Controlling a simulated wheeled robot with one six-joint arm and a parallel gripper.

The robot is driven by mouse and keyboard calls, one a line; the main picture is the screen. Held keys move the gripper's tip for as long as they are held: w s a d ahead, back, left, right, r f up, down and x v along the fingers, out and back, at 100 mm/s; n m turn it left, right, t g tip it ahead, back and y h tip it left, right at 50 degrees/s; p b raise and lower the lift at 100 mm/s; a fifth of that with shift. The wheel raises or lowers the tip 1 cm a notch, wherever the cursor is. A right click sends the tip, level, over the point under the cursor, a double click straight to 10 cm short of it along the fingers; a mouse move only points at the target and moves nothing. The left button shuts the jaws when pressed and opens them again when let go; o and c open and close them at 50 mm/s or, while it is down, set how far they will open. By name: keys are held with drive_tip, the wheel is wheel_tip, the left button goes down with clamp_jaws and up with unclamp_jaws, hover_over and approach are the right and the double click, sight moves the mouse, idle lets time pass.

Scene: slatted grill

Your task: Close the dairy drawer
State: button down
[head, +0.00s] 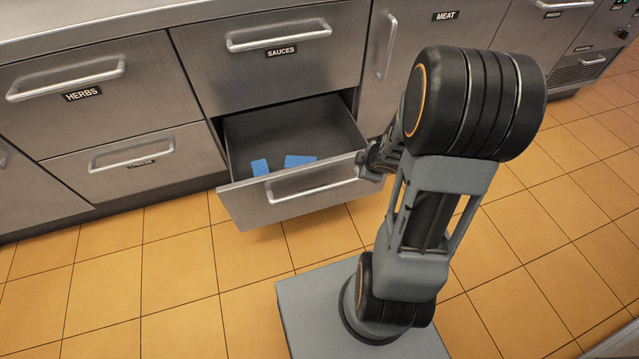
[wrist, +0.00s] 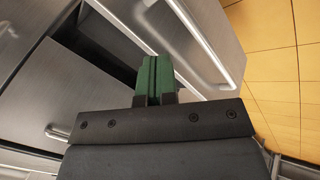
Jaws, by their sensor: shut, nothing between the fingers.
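The open drawer (head: 295,195) is the lower one under the drawer labelled SAUCES, pulled well out of the steel counter. No dairy label shows on it in these views. It holds two blue items (head: 299,160) on its floor, and a bar handle (head: 312,186) runs across its front. My gripper (head: 366,172) is at the right end of the drawer front, close to the handle's right end; contact cannot be made out. In the wrist view my gripper's green fingers (wrist: 154,75) are together and empty, with a drawer front and its handle (wrist: 190,40) just beyond.
The SAUCES drawer (head: 270,75) above is closed. The HERBS drawer (head: 90,105) and the drawer below it (head: 135,160) are closed at left. The MEAT door (head: 420,50) is at right. Orange tiled floor (head: 140,270) in front is clear.

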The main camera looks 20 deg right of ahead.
drive_tip(key=a+n+y, duration=0.5)
drive_tip(key=a, duration=0.2)
drive_tip(key=b, duration=0.7)
approach(312, 173)
drive_tip(key=f, duration=0.1)
drive_tip(key=a+f, duration=0.1)
drive_tip(key=f, duration=0.1)
drive_tip(key=w+f, duration=0.1)
drive_tip(key=shift+a+f, duration=0.2)
drive_tip(key=shift+a, duration=0.1)
drive_tip(key=shift+w, duration=0.85)
drive_tip(key=shift+r, duration=0.1)
